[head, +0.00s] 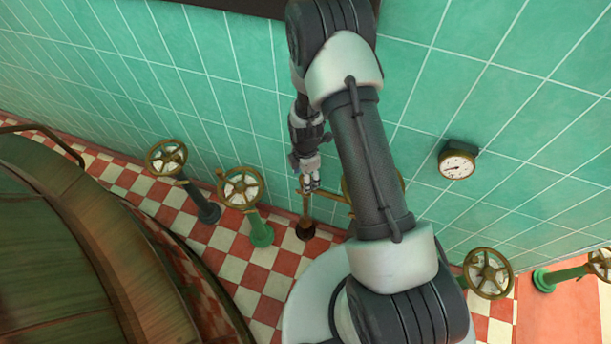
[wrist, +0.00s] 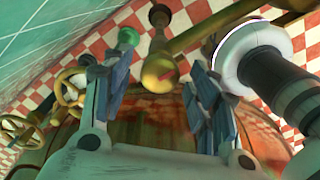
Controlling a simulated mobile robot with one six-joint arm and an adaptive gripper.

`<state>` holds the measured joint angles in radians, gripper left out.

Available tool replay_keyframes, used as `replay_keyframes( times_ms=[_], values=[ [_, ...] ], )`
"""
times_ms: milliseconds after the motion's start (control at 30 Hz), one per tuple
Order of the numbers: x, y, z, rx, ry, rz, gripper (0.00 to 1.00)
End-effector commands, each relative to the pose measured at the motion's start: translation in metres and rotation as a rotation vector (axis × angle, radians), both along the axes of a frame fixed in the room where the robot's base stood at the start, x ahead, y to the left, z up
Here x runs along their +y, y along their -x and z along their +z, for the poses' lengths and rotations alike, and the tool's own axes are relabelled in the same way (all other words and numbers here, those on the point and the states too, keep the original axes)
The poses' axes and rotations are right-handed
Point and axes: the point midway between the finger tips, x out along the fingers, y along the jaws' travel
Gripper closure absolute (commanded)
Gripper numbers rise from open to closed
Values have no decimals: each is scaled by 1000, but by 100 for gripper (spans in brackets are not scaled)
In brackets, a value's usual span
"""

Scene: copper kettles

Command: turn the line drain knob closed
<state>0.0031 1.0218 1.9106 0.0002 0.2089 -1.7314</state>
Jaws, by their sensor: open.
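My gripper (head: 309,186) is open and empty beside the wall, above a brown post (head: 305,220). A brass bar (head: 332,195) runs right from near the gripper, partly behind my arm. In the wrist view my gripper (wrist: 158,85) has its two blue-grey fingers apart. A round brass knob end (wrist: 159,72) shows between them in the picture. I cannot tell whether the fingers touch it or how far past the tips it lies. No label shows, so I cannot confirm it is the line drain knob or read its turn.
Handwheels stand at left on a dark post (head: 208,211) and a green post (head: 261,233). Another wheel (head: 488,272) is at right. A gauge (head: 458,164) is on the tiled wall. A large copper kettle (head: 50,250) fills the left. A brass pipe (wrist: 215,33) crosses the wrist view.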

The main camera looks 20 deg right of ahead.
Motion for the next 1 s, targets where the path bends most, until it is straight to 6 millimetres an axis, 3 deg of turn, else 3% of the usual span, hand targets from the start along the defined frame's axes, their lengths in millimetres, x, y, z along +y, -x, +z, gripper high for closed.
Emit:
replay_keyframes(
  times_ms=[267,900,1000],
  values=[
    [0,0,-1,0,0,0,47],
    [0,0,-1,0,0,0,90],
    [0,0,-1,0,0,-1,90]
  ],
)
